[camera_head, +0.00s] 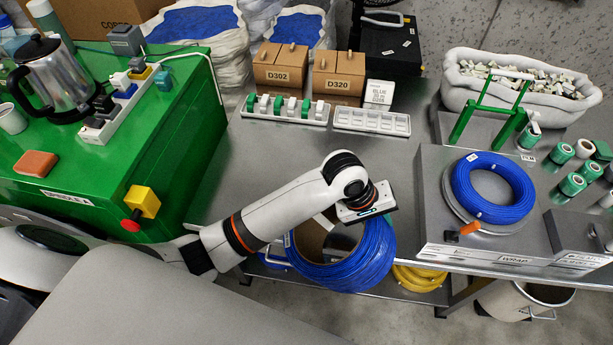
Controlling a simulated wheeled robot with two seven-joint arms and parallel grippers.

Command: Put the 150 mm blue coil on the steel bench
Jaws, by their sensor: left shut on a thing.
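My left gripper (369,212) reaches in from the left and is shut on the upper rim of a large blue coil (372,258). The coil hangs tilted at the front edge of the steel bench (262,170); whether it touches the bench cannot be told. The fingertips are mostly hidden by the gripper body. A small pale label shows on the coil's left side. A second blue coil (492,190) lies flat on the wrap station at the right. No size mark is readable on either coil. My right gripper is out of view.
Two brown boxes (338,75), a tray of green and white rolls (285,108) and an empty white tray (372,121) stand along the back. Green and white rolls (572,185) lie at the right. A yellow coil (420,278) is below the bench top. The bench's left-middle is clear.

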